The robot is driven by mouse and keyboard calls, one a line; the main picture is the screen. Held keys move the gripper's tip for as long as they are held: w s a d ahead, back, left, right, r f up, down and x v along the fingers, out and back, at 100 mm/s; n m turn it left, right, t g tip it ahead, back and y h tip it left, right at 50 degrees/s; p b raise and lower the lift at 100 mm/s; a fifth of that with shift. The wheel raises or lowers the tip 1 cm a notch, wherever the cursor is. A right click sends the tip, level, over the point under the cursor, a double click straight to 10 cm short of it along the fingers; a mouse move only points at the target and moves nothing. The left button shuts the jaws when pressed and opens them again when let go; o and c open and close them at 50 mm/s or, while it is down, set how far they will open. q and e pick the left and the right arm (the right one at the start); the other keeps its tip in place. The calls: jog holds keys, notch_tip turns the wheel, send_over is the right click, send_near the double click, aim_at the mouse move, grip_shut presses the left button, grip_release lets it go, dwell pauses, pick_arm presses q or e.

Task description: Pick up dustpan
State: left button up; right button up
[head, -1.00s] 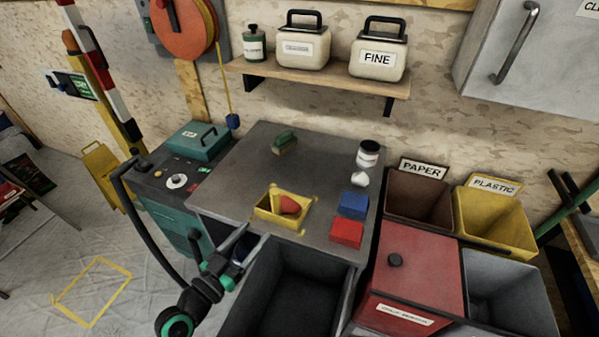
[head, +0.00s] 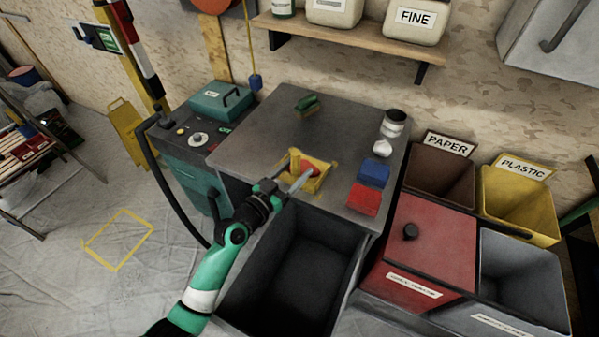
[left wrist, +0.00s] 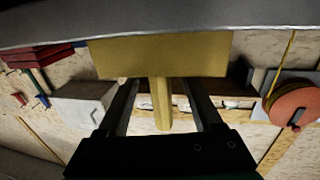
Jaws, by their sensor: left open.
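The yellow dustpan (head: 316,185) sits at the front edge of the grey tabletop, with a red object (head: 309,169) in it. In the left wrist view the dustpan (left wrist: 160,56) shows as a yellow panel, with its handle (left wrist: 161,104) pointing toward my gripper. My left gripper (head: 293,176) is at the front of the dustpan. Its two open fingers (left wrist: 161,108) stand on either side of the handle, with gaps visible on both sides. My right gripper is not in view.
A dark open bin (head: 300,265) stands below the table's front edge. A red bin (head: 425,245) stands at right.

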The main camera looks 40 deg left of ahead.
aim_at(292, 163)
pick_arm(q)
jog(key=shift+w, duration=0.1)
jog(key=shift+c, duration=0.4)
grip_shut()
jog(key=shift+r+p, duration=0.4)
jog(key=shift+r, duration=0.1)
notch_tip(292, 163, up, 3)
jog(key=shift+f+p, duration=0.1)
jog(key=shift+p, duration=0.9)
jog(key=s+d+r+p, duration=0.6)
jog(key=s+r, duration=0.3)
jog(key=s, duration=0.3)
jog(key=shift+s+d+r+p, duration=0.2)
jog(key=shift+s+p, duration=0.05)
jog(key=shift+p, duration=0.45)
